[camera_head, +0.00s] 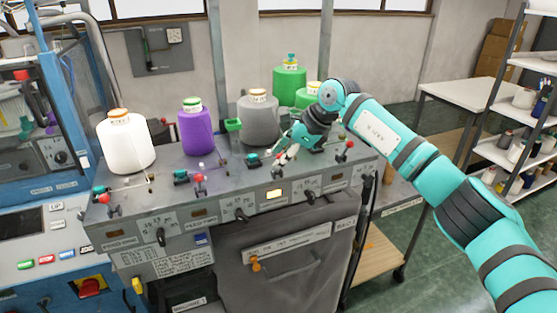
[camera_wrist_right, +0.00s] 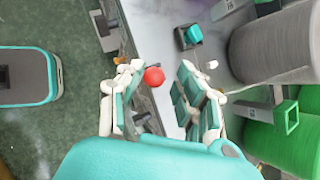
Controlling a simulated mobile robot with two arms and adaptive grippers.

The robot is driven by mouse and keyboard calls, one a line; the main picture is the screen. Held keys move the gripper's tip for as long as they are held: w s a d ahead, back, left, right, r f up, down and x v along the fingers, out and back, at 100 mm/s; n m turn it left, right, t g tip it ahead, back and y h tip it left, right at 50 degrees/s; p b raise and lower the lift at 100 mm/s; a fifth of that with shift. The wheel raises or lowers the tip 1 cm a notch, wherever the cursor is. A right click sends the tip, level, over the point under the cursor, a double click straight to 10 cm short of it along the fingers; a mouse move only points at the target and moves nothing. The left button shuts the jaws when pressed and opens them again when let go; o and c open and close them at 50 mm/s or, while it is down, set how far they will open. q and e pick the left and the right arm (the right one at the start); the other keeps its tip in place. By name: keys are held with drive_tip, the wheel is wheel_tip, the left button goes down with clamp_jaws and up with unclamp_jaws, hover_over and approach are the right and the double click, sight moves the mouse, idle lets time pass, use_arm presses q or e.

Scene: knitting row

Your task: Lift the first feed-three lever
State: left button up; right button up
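My right gripper (camera_head: 284,153) reaches down over the machine top in front of the grey yarn cone (camera_head: 259,118). In the right wrist view my right gripper (camera_wrist_right: 168,78) has its two fingers spread apart. A red lever knob (camera_wrist_right: 153,76) shows between the fingertips, closer to the left finger; I cannot tell whether they touch. In the head view this lever (camera_head: 276,172) is partly hidden by the gripper. Similar red-knobbed levers stand at the left end (camera_head: 104,198), below the purple cone (camera_head: 199,178) and at the right (camera_head: 350,144). My left gripper is not in view.
A white cone (camera_head: 126,145), a purple cone (camera_head: 197,130) and green cones (camera_head: 289,85) stand along the machine top. A green cup-like part (camera_head: 233,125) stands beside the grey cone. A shelf (camera_head: 510,150) and a table (camera_head: 470,90) stand at the right, with open floor before them.

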drive_tip(key=v, duration=0.9)
drive_tip(key=shift+d+r, duration=0.2)
drive_tip(key=shift+d, duration=0.05)
drive_tip(key=shift+s, duration=0.15)
